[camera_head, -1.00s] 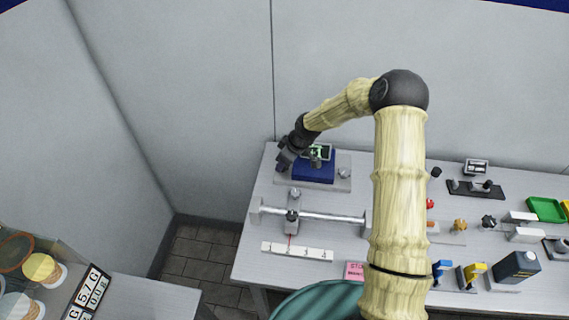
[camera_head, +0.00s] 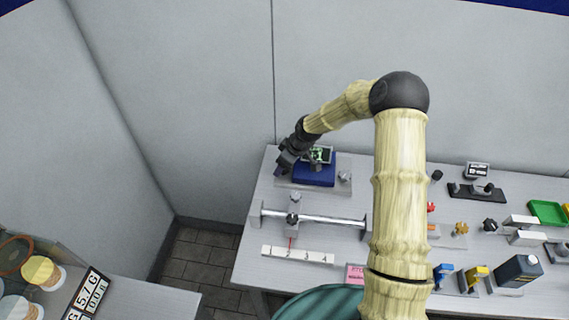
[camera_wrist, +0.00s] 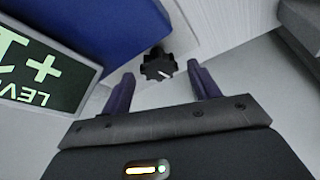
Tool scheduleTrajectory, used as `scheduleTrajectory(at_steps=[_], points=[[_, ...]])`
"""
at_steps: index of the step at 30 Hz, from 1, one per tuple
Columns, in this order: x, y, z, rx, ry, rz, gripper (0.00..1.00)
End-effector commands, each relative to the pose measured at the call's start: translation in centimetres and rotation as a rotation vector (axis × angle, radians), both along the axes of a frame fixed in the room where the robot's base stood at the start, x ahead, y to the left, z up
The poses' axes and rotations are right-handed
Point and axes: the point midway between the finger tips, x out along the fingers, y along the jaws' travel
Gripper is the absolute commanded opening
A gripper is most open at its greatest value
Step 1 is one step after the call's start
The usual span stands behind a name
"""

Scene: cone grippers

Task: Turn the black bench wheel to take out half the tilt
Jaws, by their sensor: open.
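My gripper (camera_head: 281,168) is at the left end of the blue block (camera_head: 314,174), at the back left of the bench. In the wrist view its two dark fingers (camera_wrist: 160,80) are open and apart. A small black wheel (camera_wrist: 157,66) with a lobed edge and a white mark shows between and just beyond the fingertips; contact cannot be told. In the head view my gripper hides this wheel. A display (camera_head: 320,155) stands on the blue block. In the wrist view the display (camera_wrist: 38,72) is upside down and cut off, showing "+1" and part of "LEVEL".
A metal rail (camera_head: 325,217) with a slider (camera_head: 294,215) lies in front, with a numbered white scale (camera_head: 298,254) nearer the edge. A black lever base (camera_head: 475,190), a green tray (camera_head: 547,211) and several knobs are to the right. A grey wall is behind.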

Motion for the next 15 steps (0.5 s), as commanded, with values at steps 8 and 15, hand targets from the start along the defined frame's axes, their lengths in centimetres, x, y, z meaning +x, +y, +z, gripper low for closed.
scheduleTrajectory(at_steps=[8, 15], points=[[-0.7, -1.2, 3.3, 0.001, -0.004, -0.002, 0.61], [-1.7, -2.7, 7.8, 0.000, -0.005, -0.004, 0.61]])
